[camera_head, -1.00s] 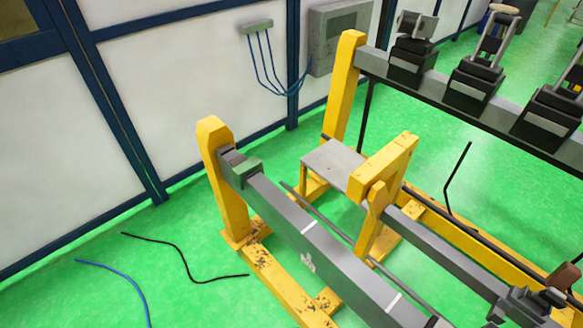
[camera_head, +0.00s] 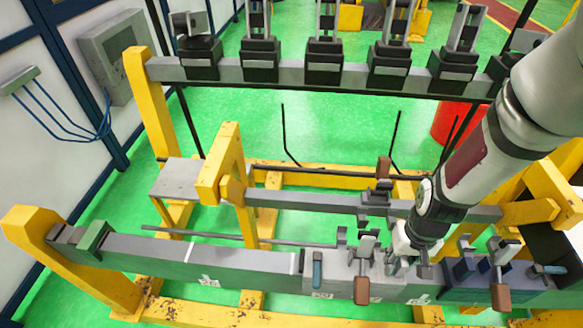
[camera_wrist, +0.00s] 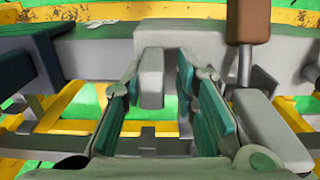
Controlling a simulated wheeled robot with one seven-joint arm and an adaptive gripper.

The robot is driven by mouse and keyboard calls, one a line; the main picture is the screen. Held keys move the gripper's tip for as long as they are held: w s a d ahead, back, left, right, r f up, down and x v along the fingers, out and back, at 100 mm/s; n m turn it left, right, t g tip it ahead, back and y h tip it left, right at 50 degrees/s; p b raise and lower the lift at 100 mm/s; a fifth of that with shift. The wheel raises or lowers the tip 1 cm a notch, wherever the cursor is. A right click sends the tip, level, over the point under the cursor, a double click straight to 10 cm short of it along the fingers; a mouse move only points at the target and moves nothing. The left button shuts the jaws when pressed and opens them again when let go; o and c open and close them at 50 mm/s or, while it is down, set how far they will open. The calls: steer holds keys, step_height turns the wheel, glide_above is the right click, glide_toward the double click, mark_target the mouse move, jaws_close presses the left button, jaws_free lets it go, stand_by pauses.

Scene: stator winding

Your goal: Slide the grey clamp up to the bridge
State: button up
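My gripper (camera_head: 408,250) is low over the right half of the front grey beam, seen from above. In the wrist view its two teal-padded fingers (camera_wrist: 160,80) stand apart, one on each side of an upright grey post (camera_wrist: 151,75). A gap shows on the right of the post; I cannot tell whether the left finger touches it. A grey clamp (camera_head: 368,244) with a brown handle (camera_head: 362,290) sits on the beam, left of my gripper. The handle also shows in the wrist view (camera_wrist: 249,21). I cannot tell which part is the bridge.
Dark blue clamp parts (camera_head: 465,268) are on the beam right of my gripper. A green block (camera_head: 94,236) is at the beam's left end; the beam between (camera_head: 200,260) is mostly bare. A second grey beam (camera_head: 310,200) runs behind. Yellow frame posts (camera_head: 222,165) stand around.

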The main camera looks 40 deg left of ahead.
mark_target(328, 266)
steer(key=shift+s+a+p, duration=0.45)
steer(key=shift+s+a, duration=0.5)
steer(key=shift+a, duration=0.45)
steer(key=shift+s+a+p, duration=0.4)
steer(key=shift+s+a, duration=0.55)
steer(key=shift+a, duration=0.5)
steer(key=shift+s+a+p, duration=0.45)
steer(key=shift+s+a, duration=0.5)
steer(key=shift+a, duration=0.45)
steer(key=shift+s+a+p, duration=0.35)
steer(key=shift+s+a, duration=0.5)
steer(key=shift+a, duration=0.3)
steer(key=shift+s+a+p, duration=0.3)
steer(key=shift+s+a, duration=0.5)
steer(key=shift+a, duration=0.35)
steer(key=shift+s+a+p, duration=0.3)
steer(key=shift+s+a, duration=0.65)
steer(key=shift+a, duration=0.5)
steer(key=shift+s+a+p, duration=0.25)
steer(key=shift+s+a, duration=0.75)
steer(key=shift+a, duration=0.5)
steer(key=shift+s+a+p, duration=0.3)
steer(key=shift+s+a, duration=0.65)
steer(key=shift+a, duration=0.5)
